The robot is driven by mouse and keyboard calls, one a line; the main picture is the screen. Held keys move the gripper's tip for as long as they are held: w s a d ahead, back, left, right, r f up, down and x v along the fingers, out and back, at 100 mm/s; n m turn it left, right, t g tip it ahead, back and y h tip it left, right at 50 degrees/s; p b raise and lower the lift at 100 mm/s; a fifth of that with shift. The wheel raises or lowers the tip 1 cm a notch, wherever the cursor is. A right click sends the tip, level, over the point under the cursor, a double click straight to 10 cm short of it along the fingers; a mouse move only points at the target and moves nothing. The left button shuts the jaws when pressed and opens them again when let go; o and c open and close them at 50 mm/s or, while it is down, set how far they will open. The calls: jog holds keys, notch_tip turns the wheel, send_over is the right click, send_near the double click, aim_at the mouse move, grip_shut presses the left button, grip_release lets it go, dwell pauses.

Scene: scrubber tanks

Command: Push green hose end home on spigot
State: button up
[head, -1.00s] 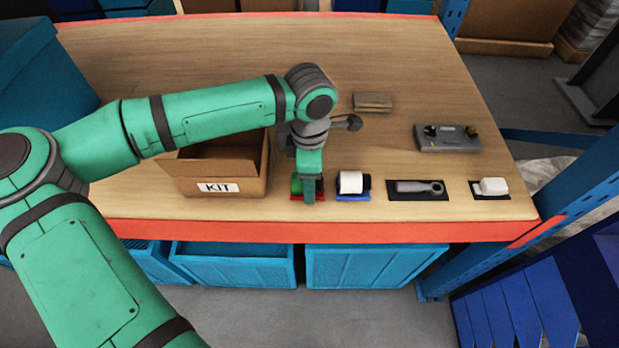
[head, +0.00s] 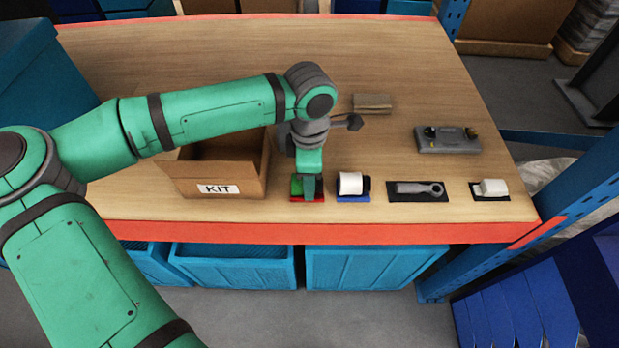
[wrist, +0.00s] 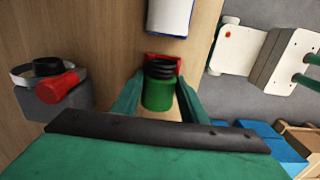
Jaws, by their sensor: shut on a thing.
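A green cylinder with a black ribbed end (wrist: 158,92) sits between my gripper's two green fingers (wrist: 157,100) in the wrist view. My gripper is shut on it. In the head view, part of the green cylinder (head: 296,186) shows beside my gripper (head: 309,187), over a red pad (head: 307,199) near the table's front edge. Whether it touches the pad is unclear. I cannot make out a hose trailing from it. A grey block (wrist: 58,98) with a black ring and a red cylinder (wrist: 62,87) stands at the left in the wrist view. I cannot identify a spigot with certainty.
An open KIT box (head: 215,175) stands left of my gripper. A white roll (head: 350,183) on a blue pad is close on the right. Further right lie a grey lever (head: 418,188), a white block (head: 491,187) and a grey fixture (head: 447,140). The table's back is mostly clear.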

jog(key=shift+r, duration=0.1)
jog(key=shift+r, duration=2.95)
